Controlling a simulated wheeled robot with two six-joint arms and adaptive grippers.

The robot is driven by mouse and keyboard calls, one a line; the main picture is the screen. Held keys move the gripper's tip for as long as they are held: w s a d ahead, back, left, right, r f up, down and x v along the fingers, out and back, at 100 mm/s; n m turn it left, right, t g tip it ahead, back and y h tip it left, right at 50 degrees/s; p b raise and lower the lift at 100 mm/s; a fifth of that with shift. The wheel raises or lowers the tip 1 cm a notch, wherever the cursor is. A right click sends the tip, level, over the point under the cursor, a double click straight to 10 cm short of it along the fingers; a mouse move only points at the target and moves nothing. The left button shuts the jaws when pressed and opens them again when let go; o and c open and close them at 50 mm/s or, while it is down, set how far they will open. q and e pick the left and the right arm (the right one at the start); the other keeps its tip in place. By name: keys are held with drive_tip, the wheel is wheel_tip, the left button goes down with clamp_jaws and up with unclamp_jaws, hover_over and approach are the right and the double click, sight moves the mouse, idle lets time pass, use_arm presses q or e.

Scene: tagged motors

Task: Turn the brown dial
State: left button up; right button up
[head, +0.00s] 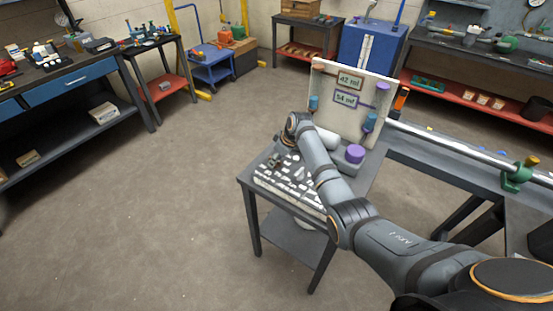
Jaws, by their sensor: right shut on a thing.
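No brown dial shows clearly in the head view. A pale upright panel (342,78) stands on the small grey table (247,189), with two tags reading "42 mf" and "54 mf" and several blue and purple knobs. A purple round knob (355,153) sits low in front of it. My right arm reaches in from the lower right, over the table. My right gripper (273,160) is small and dark at the table's left side, in front of the panel. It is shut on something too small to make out. My left gripper is out of view.
Several small white pieces (290,184) cover the tabletop near my right arm. A grey bench (440,158) with a metal bar and green clamp (517,177) stands to the right. A workbench (70,82) stands at left. The floor (170,200) between is clear.

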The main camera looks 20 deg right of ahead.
drive_tip(key=shift+c, duration=0.4)
drive_tip(key=m+p, duration=0.2)
drive_tip(key=p, duration=0.1)
drive_tip(key=shift+a+r+t+h, duration=0.1)
drive_tip(key=shift+r+t+h, duration=0.2)
drive_tip(key=shift+h, duration=0.1)
drive_tip(key=shift+m+h+p, duration=0.3)
drive_tip(key=shift+m+p, duration=0.6)
drive_tip(key=shift+m, duration=0.1)
drive_tip(key=shift+a+f+m+h+p, duration=0.15)
drive_tip(key=shift+m+h+p, duration=0.45)
drive_tip(key=shift+m, duration=0.6)
use_arm(q)
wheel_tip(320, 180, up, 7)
drive_tip(key=shift+p, duration=0.4)
use_arm(e)
drive_tip(key=shift+f+m+t+h, duration=0.1)
drive_tip(key=shift+m+t+h, duration=0.2)
drive_tip(key=shift+m, duration=0.8)
drive_tip(key=o, duration=1.1)
drive_tip(key=shift+o, duration=0.2)
